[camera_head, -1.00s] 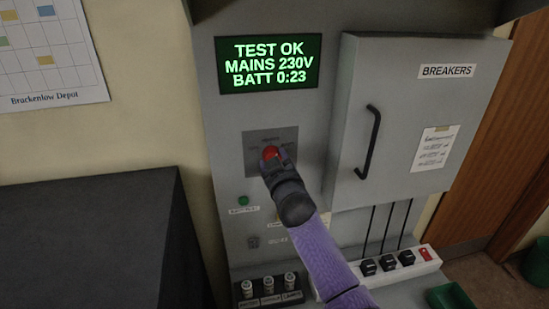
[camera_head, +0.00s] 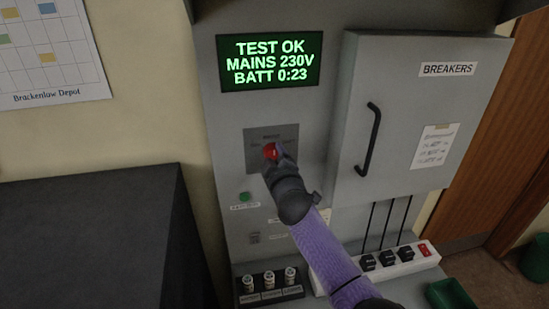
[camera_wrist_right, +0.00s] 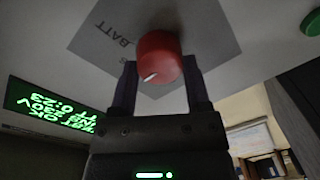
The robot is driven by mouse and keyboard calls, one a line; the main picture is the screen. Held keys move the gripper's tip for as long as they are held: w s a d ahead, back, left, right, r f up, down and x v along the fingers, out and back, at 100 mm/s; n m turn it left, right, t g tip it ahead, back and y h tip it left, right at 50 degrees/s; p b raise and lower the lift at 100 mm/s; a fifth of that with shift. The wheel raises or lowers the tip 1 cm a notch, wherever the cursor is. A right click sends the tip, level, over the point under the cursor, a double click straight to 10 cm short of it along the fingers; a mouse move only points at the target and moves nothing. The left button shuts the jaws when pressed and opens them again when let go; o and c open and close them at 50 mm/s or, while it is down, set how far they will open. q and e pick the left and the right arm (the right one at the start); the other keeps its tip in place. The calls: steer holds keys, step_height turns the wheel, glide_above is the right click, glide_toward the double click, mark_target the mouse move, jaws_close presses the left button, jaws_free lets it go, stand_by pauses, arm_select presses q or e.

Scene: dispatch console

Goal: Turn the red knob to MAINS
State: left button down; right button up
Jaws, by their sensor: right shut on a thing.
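The red knob (camera_head: 270,152) sits on a grey plate (camera_head: 287,137) below the green-lit screen. My right gripper (camera_head: 277,158) is shut on it. In the right wrist view the red knob (camera_wrist_right: 159,58) is between the two fingers of my right gripper (camera_wrist_right: 161,85), one on each side. A white pointer line on the knob's face points to the lower left of that view. A BATT label shows on the plate at upper left there. The other plate labels are too small or hidden to read. My left gripper is not in view.
The screen (camera_head: 268,62) reads TEST OK, MAINS 230V, BATT 0:23. A green button (camera_head: 245,197) is below left of the knob. The breaker cabinet (camera_head: 400,60) with a black handle (camera_head: 370,140) stands out to the right. Several plugs sit in a white strip (camera_head: 405,267) below.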

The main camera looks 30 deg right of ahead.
stand_by(0.3)
steer(key=o, duration=1.3)
steer(key=v, duration=1)
steer(key=shift+f, duration=0.1)
